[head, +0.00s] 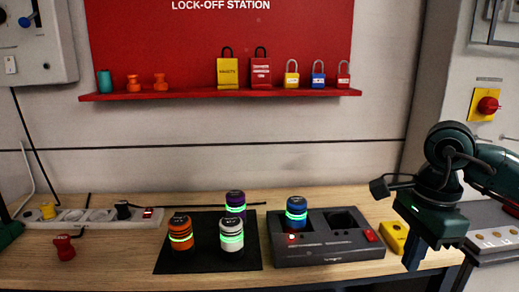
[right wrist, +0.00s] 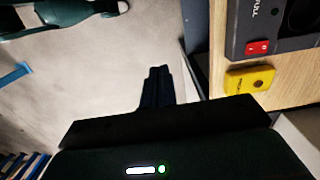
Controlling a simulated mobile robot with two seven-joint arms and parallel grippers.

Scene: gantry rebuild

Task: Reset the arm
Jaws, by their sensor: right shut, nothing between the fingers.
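My right arm (head: 470,165) comes in from the right in the head view. My right gripper (head: 413,262) points down beside the right end of the wooden bench (head: 110,265). Its blue-grey fingers are together and empty. In the right wrist view the shut fingers (right wrist: 158,75) are over bare floor, left of the bench edge. A small dark green part shows at the far left edge of the head view, but no left gripper can be made out.
A yellow block (head: 393,236) lies close left of my right gripper. A dark charger box (head: 330,255) holds a blue canister (head: 296,212). Orange, white and purple canisters stand on a black mat (head: 205,263). A red shelf (head: 190,96) holds padlocks. A grey panel (head: 490,238) stands at right.

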